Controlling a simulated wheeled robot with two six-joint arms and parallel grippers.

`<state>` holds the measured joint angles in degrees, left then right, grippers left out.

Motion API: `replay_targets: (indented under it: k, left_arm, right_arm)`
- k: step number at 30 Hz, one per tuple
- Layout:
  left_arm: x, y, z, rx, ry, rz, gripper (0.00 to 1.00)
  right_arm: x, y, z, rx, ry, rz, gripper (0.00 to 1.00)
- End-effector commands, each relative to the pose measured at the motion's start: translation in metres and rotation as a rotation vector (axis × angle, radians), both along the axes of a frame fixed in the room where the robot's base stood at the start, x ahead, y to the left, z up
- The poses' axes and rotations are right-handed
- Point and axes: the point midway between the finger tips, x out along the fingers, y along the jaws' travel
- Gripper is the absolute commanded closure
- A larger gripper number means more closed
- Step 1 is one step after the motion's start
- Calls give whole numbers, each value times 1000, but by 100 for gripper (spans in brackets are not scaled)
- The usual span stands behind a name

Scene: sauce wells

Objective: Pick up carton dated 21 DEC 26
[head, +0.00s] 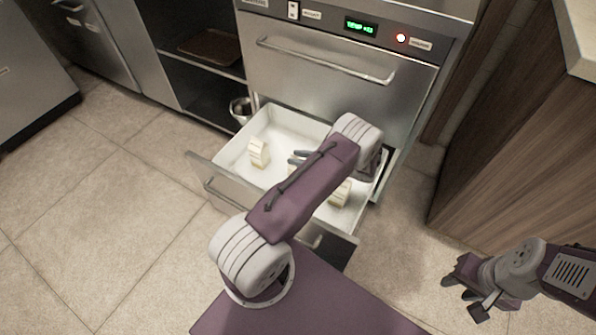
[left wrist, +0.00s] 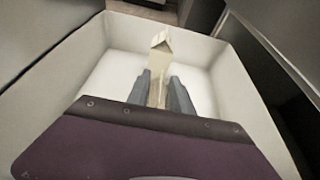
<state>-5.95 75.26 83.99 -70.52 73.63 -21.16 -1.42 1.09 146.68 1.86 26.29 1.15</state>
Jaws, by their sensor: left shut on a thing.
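The white drawer (head: 233,148) is pulled out below the steel oven front. A cream carton (head: 258,153) stands in its left part. Another cream carton (head: 340,193) stands in its right part. My left gripper (head: 297,160) reaches into the drawer between them, mostly hidden by my arm. In the left wrist view, my left gripper (left wrist: 161,92) is shut on a cream carton (left wrist: 160,58) with a gabled top, which looks upright. No date print is readable on any carton. My right gripper (head: 464,290) is open and empty over the floor at the lower right.
The drawer's front panel (head: 222,190) and side walls surround the cartons. The oven handle (head: 320,62) juts out above. Open shelving with a metal pot (head: 240,110) is to the left, and a wooden cabinet (head: 510,160) to the right. The tiled floor at left is clear.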

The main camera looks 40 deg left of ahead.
Motion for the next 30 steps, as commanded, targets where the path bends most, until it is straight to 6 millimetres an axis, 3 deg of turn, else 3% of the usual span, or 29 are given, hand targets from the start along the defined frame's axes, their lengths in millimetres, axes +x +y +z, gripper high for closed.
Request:
replay_targets:
  k: [1,8,21,30]
  left_arm:
    - [-2,-1,-7,-14,6,1,100]
    - [-2,-1,-4,-13,4,1,100]
    - [0,-1,88,-8,-1,-1,100]
    - [0,-1,99,-5,0,-2,100]
  right_arm:
    - [0,0,-1,0,0,0,64]
    - [0,0,0,0,0,0,64]
    - [0,0,50,0,0,0,64]
    - [0,0,53,0,0,0,64]
